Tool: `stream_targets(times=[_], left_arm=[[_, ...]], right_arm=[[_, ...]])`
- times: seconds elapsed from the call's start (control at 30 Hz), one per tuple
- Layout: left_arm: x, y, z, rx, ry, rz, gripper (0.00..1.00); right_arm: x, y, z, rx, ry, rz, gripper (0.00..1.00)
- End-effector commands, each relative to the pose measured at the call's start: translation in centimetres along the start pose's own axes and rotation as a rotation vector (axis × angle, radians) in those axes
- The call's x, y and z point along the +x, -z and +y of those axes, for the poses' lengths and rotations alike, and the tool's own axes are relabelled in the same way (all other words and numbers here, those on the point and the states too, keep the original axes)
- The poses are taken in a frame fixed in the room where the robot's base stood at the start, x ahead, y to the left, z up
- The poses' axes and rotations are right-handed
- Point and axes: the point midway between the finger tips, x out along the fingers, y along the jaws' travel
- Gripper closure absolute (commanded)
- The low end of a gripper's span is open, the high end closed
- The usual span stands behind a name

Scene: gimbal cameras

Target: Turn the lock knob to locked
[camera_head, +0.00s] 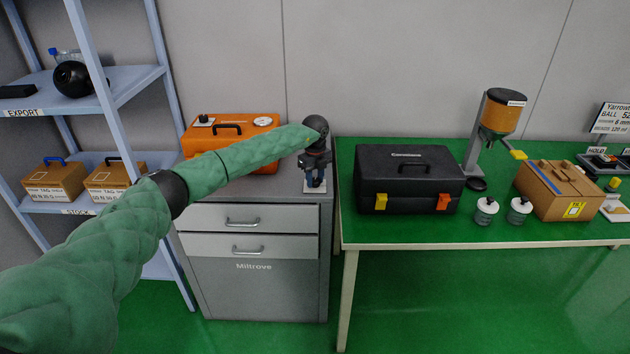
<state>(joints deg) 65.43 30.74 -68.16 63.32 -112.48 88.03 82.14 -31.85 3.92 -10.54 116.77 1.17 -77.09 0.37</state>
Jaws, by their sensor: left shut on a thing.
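My left gripper (316,183) points down at the front right corner of the grey cabinet top. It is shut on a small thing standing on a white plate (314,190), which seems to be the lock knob. The fingers and wrist hide most of it, so its shape and the way it is turned cannot be told. The plate's front edge shows below the fingers. My right gripper is not in view.
An orange case (235,153) stands behind my left forearm on the grey cabinet (258,285). A black case (408,180), jars, a dispenser (497,118) and a brown box (558,190) stand on the green table (400,229). Shelves (130,82) are at left.

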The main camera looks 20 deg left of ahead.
Motion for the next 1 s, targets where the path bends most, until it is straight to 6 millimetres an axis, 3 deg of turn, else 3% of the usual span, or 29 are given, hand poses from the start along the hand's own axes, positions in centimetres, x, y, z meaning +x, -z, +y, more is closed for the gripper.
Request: stream_targets(times=[0.33,0.87,0.9,1.0], left_arm=[[-0.1,-0.1,0.0,-0.132,0.002,-0.002,0.91],[-0.2,-0.1,0.0,-0.153,0.002,-0.002,0.91],[-0.2,-0.1,0.0,-0.153,0.002,-0.002,0.62],[-0.1,-0.1,0.0,-0.153,0.002,-0.001,0.46]], right_arm=[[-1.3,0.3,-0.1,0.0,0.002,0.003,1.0],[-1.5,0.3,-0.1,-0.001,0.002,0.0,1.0],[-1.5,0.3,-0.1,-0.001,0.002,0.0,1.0],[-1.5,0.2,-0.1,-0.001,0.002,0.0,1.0]])
